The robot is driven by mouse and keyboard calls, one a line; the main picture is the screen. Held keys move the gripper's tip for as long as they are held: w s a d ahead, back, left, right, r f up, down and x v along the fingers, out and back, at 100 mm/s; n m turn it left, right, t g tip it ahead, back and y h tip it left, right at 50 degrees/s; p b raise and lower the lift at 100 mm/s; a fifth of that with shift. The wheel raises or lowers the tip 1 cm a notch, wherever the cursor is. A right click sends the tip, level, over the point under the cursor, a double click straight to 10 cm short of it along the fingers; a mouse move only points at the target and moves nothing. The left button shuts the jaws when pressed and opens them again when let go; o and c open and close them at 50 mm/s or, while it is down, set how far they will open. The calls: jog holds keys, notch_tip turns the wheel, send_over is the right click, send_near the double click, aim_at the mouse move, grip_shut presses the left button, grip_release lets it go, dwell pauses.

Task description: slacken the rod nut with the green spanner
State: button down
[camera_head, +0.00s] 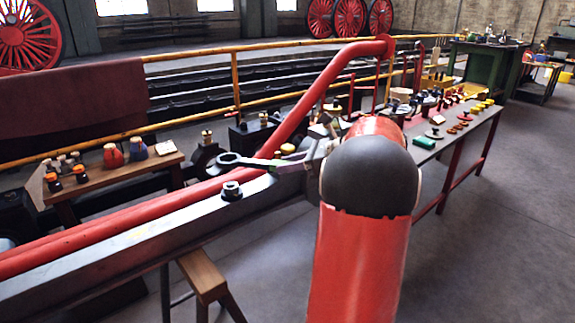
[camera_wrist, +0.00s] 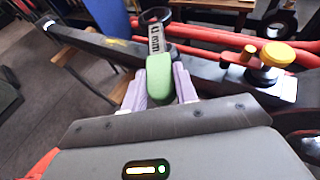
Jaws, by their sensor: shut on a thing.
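My gripper (camera_wrist: 160,88) is shut on the green spanner (camera_wrist: 159,74), with a finger on each side of its green grip. The spanner's dark ring end (camera_wrist: 155,17) points away from my gripper over the grey rod. In the head view the ring end (camera_head: 228,159) shows just above the rod nut (camera_head: 232,190) in the picture, apart from it. The nut is dark and stands on top of the grey rod (camera_head: 150,237). My red arm hides most of the gripper in the head view. I cannot make out the nut in the wrist view.
A long red rod (camera_head: 310,105) runs behind the grey rod. A brass-and-yellow fitting (camera_wrist: 278,56) stands to the right of the spanner. A wooden trestle (camera_head: 203,277) supports the grey rod. A bench with several small parts (camera_head: 462,128) stands at the right. The floor in front is clear.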

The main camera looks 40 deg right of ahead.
jog(key=s+a, duration=0.3)
jog(key=s, duration=0.9)
jog(key=shift+a, duration=0.2)
jog(key=shift+w, duration=0.1)
